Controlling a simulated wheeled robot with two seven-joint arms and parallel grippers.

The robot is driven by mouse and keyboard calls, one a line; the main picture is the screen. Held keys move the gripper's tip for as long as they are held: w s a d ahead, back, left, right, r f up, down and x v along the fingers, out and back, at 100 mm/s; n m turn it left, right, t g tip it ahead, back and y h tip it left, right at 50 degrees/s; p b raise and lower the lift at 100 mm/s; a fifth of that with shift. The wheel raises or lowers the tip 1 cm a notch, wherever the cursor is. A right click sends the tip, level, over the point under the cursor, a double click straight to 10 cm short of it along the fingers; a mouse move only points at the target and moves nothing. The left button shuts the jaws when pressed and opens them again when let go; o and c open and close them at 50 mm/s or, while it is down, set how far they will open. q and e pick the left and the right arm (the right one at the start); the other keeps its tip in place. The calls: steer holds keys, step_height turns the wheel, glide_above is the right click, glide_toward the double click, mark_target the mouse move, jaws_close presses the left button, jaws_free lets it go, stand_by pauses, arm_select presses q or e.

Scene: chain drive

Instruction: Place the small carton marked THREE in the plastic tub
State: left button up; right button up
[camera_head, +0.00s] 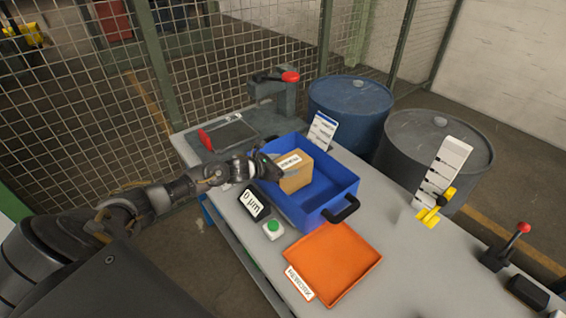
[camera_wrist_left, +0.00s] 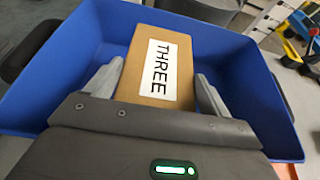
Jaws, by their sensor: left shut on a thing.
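The small carton (camera_head: 291,174) is brown cardboard with a white label. In the left wrist view the carton (camera_wrist_left: 139,78) reads THREE and sits between the two fingers. My left gripper (camera_head: 268,166) is shut on it; the gripper also shows in the left wrist view (camera_wrist_left: 158,88). The blue plastic tub (camera_head: 333,195) stands on the table with a black handle on its near right side. The carton is within the tub's outline, at its left part. Whether its underside touches the tub floor is hidden. My right gripper is not in view.
An orange tray (camera_head: 334,262) lies in front of the tub. A green button (camera_head: 273,227) and a display (camera_head: 252,204) are left of it. A vise with a red knob (camera_head: 277,88) stands behind. A lever (camera_head: 508,245) is far right. Bare table (camera_head: 400,250) lies right of the tray.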

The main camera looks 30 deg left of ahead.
arm_select(q)
steer(key=shift+r, duration=0.2)
steer(key=shift+f, duration=0.15)
steer(key=o, duration=1.6)
steer(key=shift+f, duration=0.2)
steer(key=o, duration=0.4)
steer(key=shift+c, duration=0.2)
steer(key=shift+r, duration=0.2)
steer(key=shift+s+a, duration=0.1)
steer(key=shift+s, duration=0.15)
steer(key=b+v, duration=0.3)
steer(key=v, duration=0.8)
steer(key=shift+s+r, duration=0.2)
steer(key=shift+s, duration=0.1)
